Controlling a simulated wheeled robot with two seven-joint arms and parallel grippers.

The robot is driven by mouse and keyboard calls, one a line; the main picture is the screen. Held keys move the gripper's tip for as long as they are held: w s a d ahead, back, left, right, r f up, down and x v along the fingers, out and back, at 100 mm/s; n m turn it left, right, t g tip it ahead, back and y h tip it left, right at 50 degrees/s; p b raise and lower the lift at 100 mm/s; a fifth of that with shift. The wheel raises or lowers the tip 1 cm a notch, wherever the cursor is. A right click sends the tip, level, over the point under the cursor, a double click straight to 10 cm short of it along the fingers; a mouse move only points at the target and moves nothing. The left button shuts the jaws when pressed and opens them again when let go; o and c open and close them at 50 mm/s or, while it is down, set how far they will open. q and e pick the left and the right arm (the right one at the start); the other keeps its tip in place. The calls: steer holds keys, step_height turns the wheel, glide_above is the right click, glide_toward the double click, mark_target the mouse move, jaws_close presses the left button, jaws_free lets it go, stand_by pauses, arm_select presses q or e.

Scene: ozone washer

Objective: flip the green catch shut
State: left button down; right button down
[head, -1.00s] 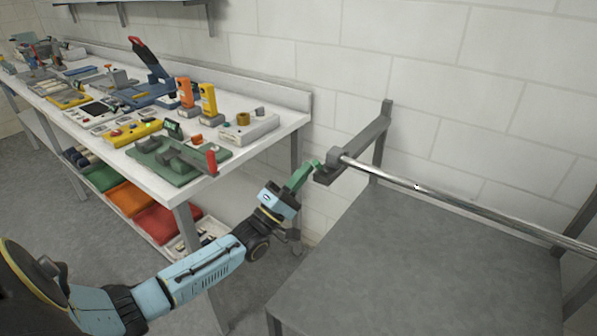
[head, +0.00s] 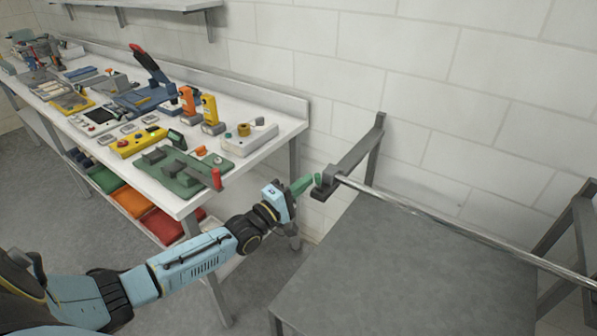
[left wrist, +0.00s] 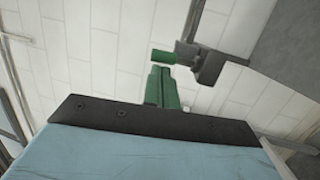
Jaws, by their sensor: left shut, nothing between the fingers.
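The small green catch (head: 318,180) sits on the grey bracket (head: 324,193) at the left end of the metal bar (head: 420,209). In the left wrist view the catch (left wrist: 163,57) is a short green piece sticking out to the left from the grey bracket (left wrist: 203,66). My left gripper (head: 309,182) has green fingers that are shut and empty. Their tips are right beside the catch, on its left; I cannot tell whether they touch. In the left wrist view the fingers (left wrist: 160,77) point up just below the catch. My right gripper is not in view.
A grey table (head: 400,270) lies below the bar. A white workbench (head: 262,150) with several tools and fixtures stands to the left, close to my left arm. A white block wall (head: 430,80) is behind. Grey floor is open at the lower left.

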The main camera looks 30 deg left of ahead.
arm_select(q)
steer(key=g+p, duration=0.1)
steer(key=w+r+g+p, duration=0.1)
steer(key=shift+w+d+y+p, duration=0.1)
steer(key=shift+w+y+p, duration=0.2)
steer(key=shift+p, duration=0.1)
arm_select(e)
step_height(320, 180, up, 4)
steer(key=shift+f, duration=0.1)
arm_select(q)
steer(key=shift+s+r, duration=0.1)
steer(key=shift+s, duration=0.05)
steer(key=s+a+r, duration=0.4)
steer(key=s+a, duration=0.2)
steer(key=s, duration=0.4)
steer(key=shift+s+p, duration=0.35)
steer(key=shift+s, duration=0.05)
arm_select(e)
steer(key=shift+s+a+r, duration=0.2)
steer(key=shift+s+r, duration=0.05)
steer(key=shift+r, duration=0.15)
